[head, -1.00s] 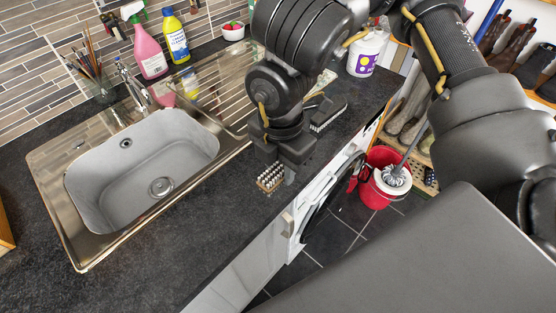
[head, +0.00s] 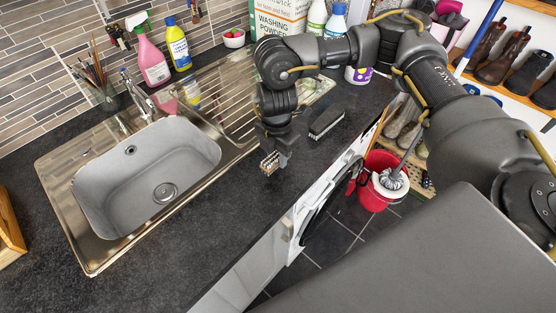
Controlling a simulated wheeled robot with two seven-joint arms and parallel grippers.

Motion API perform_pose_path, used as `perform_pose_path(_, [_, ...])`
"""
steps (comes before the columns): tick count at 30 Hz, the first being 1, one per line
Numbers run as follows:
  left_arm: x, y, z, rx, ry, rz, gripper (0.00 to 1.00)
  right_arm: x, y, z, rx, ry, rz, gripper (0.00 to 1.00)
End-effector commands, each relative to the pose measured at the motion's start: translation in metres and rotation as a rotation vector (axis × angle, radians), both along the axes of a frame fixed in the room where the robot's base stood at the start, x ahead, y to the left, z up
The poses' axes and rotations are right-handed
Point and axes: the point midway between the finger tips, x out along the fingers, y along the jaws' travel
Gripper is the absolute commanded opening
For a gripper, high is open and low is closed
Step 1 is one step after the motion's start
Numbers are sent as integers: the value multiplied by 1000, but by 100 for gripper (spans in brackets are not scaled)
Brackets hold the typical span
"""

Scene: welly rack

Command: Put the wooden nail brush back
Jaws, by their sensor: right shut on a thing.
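The wooden nail brush (head: 269,162) has a small brown wooden body and pale bristles. My right gripper (head: 275,156) is shut on it over the dark worktop, to the right of the sink. The brush is tilted, with its bristles facing the camera side, and the jaws hide part of it. I cannot tell exactly how high it is above the worktop. My left gripper is out of view.
A dark brush (head: 326,122) lies on the worktop (head: 232,218) beyond my gripper. The steel sink (head: 150,170) and its drainer are to the left. Bottles and a washing powder box (head: 282,20) stand behind. A red bucket (head: 375,190) is on the floor.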

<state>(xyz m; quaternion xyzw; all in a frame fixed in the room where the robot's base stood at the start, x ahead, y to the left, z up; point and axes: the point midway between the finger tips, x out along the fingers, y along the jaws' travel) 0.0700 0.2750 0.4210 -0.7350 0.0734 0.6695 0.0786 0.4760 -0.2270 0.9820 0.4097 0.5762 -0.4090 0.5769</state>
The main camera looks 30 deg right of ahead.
Motion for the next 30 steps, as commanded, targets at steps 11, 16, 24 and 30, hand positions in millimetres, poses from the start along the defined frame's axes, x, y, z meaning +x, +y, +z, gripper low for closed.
perform_pose_path(11, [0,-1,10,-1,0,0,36,1,-1,-33,0,1,-2,9])
perform_pose_path(16, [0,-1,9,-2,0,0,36,1,-1,-33,0,1,-1,9])
perform_pose_path(24, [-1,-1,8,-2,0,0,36,1,-1,-36,0,0,-1,45])
perform_pose_path(30, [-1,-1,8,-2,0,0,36,1,-1,-36,0,1,-1,52])
